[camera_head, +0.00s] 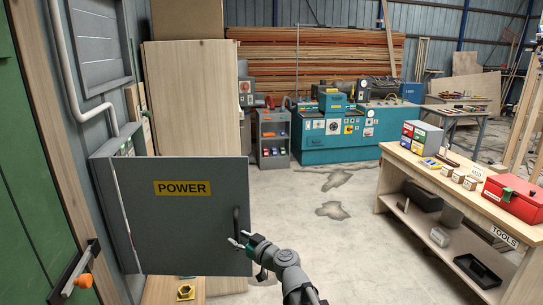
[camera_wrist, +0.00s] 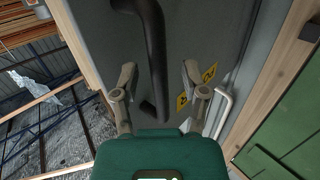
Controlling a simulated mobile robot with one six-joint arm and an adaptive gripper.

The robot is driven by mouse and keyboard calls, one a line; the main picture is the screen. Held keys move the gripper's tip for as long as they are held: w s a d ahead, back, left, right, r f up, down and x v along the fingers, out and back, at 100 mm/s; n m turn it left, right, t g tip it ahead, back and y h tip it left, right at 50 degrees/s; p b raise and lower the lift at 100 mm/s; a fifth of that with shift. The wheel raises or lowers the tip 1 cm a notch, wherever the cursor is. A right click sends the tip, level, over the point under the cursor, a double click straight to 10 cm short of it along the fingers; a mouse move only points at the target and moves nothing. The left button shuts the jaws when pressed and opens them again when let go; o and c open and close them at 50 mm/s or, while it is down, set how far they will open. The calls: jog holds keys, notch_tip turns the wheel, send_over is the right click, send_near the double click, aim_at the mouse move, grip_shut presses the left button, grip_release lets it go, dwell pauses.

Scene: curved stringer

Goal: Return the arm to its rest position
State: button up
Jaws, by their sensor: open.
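My gripper (camera_head: 238,238) is at the right edge of the grey door marked POWER (camera_head: 185,228), close to its black handle (camera_head: 237,221). The door stands swung out from the grey cabinet (camera_head: 107,200) on the left wall. In the wrist view my gripper (camera_wrist: 160,70) has its two fingers spread. The black handle (camera_wrist: 154,40) shows between them, with the grey door behind. I cannot tell whether a finger touches the handle. My arm reaches in from the bottom of the head view.
A workbench (camera_head: 455,203) on the right carries a red toolbox (camera_head: 511,199) and small boxes. A teal machine (camera_head: 340,140) stands at the back. A green door (camera_head: 30,190) is at far left. Open concrete floor (camera_head: 320,240) lies between the door and the bench.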

jog(key=s+d+f+m+g+h, duration=0.3)
jog(key=s+d+f+h, duration=0.1)
jog(key=d, duration=0.5)
jog(key=s+d+f+m+g+h, duration=0.3)
jog(key=s+d+f+g+h, duration=0.1)
jog(key=d+f, duration=0.4)
jog(key=s+d+f+m+g+h+b, duration=0.1)
jog(key=s+d+f+m+g+h, duration=0.2)
jog(key=s+d+f, duration=0.3)
jog(key=d+g+h, duration=0.1)
jog(key=d, duration=0.4)
jog(key=shift+s+h, duration=0.3)
jog(key=shift+s, duration=0.05)
jog(key=shift+a, duration=0.1)
